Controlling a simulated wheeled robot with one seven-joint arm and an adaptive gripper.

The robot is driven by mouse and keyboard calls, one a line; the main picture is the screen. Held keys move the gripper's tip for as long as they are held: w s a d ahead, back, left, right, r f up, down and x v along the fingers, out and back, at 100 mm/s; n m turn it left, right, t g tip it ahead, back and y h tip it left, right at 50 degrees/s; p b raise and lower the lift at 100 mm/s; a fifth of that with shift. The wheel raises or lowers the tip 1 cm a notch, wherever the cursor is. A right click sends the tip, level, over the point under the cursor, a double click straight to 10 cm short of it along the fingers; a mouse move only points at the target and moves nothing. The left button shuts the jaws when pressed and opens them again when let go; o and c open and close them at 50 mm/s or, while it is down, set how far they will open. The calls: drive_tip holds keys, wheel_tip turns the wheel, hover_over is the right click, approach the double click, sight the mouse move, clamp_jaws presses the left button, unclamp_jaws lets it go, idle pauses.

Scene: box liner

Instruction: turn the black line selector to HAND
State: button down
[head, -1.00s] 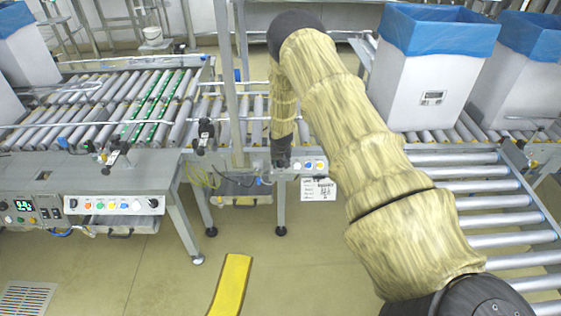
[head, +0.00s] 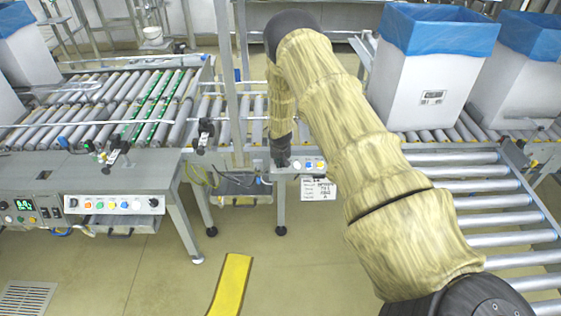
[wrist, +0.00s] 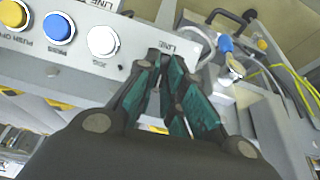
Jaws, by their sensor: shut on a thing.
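My gripper (wrist: 161,62) is at the panel's LINE label (wrist: 171,47), its two green-padded fingers close together. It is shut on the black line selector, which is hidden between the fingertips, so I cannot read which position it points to. In the head view my gripper (head: 281,162) is at the left end of the small grey control panel (head: 312,172). In the wrist view a white button (wrist: 103,41), a blue button (wrist: 59,28) and a yellow button (wrist: 13,14) sit in a row beside the selector.
A blue-topped fitting (wrist: 226,46) and yellow-green wires (wrist: 262,78) are close to the fingers' right. A paper label (head: 318,189) hangs under the panel. A white box with a blue liner (head: 430,75) stands on rollers to the right. Another control panel (head: 115,205) is at left.

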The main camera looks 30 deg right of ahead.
drive_tip(key=n, duration=0.1)
drive_tip(key=n+b, duration=0.1)
drive_tip(key=n+h+b, duration=0.1)
drive_tip(key=shift+a+f+n+g, duration=0.25)
drive_tip(key=shift+f+n+g, duration=0.05)
drive_tip(key=shift+n, duration=0.1)
drive_tip(key=shift+a+n+h+b, duration=0.1)
drive_tip(key=shift+n+h+b, duration=0.9)
drive_tip(key=shift+n, duration=0.8)
drive_tip(key=shift+s, duration=0.1)
drive_tip(key=c, duration=1.5)
unclamp_jaws()
drive_tip(key=shift+r+y, duration=0.1)
drive_tip(key=shift+y, duration=0.2)
drive_tip(key=shift+r, duration=0.1)
